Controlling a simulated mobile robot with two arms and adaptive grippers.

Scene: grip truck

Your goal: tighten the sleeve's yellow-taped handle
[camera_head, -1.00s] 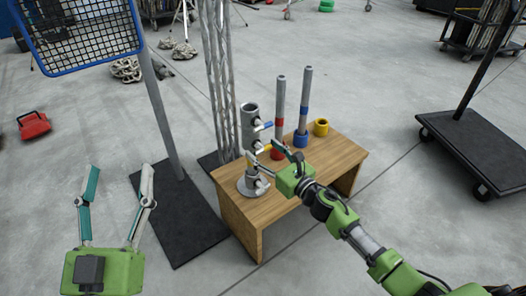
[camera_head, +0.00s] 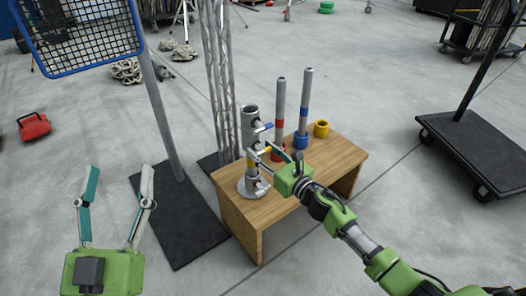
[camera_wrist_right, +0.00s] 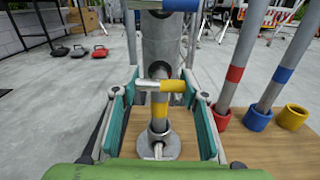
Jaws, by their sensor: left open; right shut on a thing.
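The grey sleeve post (camera_head: 251,115) stands upright on a round foot (camera_head: 253,188) on the wooden bench. It has a yellow band (camera_head: 252,160). In the right wrist view its yellow-taped handle (camera_wrist_right: 173,86) lies crosswise in front of the post. My right gripper (camera_head: 265,152) is shut on this handle, with a teal-padded finger at each end of it in the right wrist view (camera_wrist_right: 162,86). In the head view the fingers partly hide the handle. A blue-marked handle (camera_head: 264,126) sits higher on the sleeve. My left gripper (camera_head: 118,183) is open and empty, left of the bench.
The wooden bench (camera_head: 322,158) also holds a red-banded pole (camera_head: 279,100), a blue-banded pole (camera_head: 304,95) and a yellow ring (camera_head: 321,129). A lattice truss (camera_head: 222,80) and a post on a black base (camera_head: 185,225) stand left. A cart (camera_head: 470,140) stands right.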

